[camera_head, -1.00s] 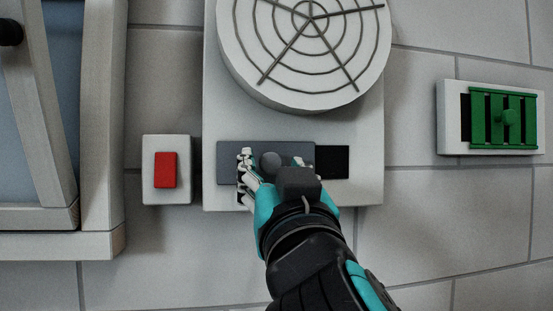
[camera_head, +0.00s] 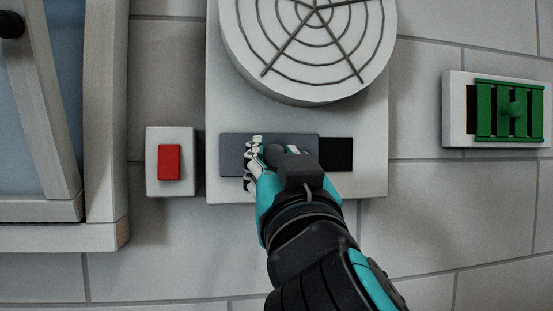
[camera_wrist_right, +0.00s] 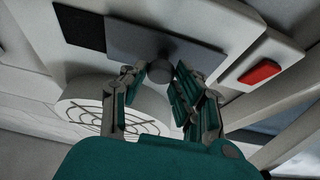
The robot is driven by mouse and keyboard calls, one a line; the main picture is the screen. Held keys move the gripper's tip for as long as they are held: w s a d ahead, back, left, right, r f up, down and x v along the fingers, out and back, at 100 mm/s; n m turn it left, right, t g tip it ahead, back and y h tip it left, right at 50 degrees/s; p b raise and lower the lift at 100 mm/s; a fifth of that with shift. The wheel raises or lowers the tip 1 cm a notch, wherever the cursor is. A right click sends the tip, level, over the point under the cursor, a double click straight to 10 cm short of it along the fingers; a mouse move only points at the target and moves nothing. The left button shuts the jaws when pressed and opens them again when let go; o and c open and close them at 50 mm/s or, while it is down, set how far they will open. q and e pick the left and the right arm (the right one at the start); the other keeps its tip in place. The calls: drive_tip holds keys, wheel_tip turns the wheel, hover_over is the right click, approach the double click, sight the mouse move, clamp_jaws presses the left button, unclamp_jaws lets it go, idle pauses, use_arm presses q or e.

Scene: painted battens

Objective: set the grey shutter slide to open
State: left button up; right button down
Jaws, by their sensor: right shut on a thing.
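The grey shutter slide (camera_head: 232,155) is a flat grey plate with a round dark knob (camera_head: 273,155), set in the white panel below a round vent. A black opening (camera_head: 336,154) shows to the right of the slide. My right gripper (camera_head: 276,158) is at the knob, its fingers on either side of it, shut on it. In the right wrist view the knob (camera_wrist_right: 160,72) stands between the two fingertips (camera_wrist_right: 160,78), and the slide (camera_wrist_right: 205,50) and black opening (camera_wrist_right: 80,27) also show. My left gripper is not in view.
The round vent (camera_head: 310,45) juts out above the slide. A red switch (camera_head: 169,162) on a white plate is to the left, near a framed window (camera_head: 106,120). A green slatted slide (camera_head: 510,112) is at the far right. The tiled wall below is bare.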

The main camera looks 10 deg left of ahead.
sight(316, 145)
drive_tip(key=w+d, duration=0.1)
drive_tip(key=d, duration=0.1)
drive_tip(key=d+b, duration=0.1)
drive_tip(key=d, duration=0.1)
drive_tip(key=w+d, duration=0.1)
drive_tip(key=d, duration=0.1)
drive_tip(key=shift+w+b, duration=0.3)
drive_tip(key=shift+b, duration=0.1)
drive_tip(key=shift+a, duration=0.15)
drive_tip(key=c, duration=1.4)
unclamp_jaws()
drive_tip(key=o, duration=0.4)
drive_tip(key=shift+w+d, duration=0.1)
drive_tip(key=shift+d, duration=0.15)
drive_tip(key=shift+c, duration=0.2)
drive_tip(key=shift+a, duration=0.1)
drive_tip(key=shift+s+f, duration=0.2)
drive_tip(key=shift+s, duration=0.25)
drive_tip(key=v, duration=1.1)
drive_tip(key=shift+d, duration=0.25)
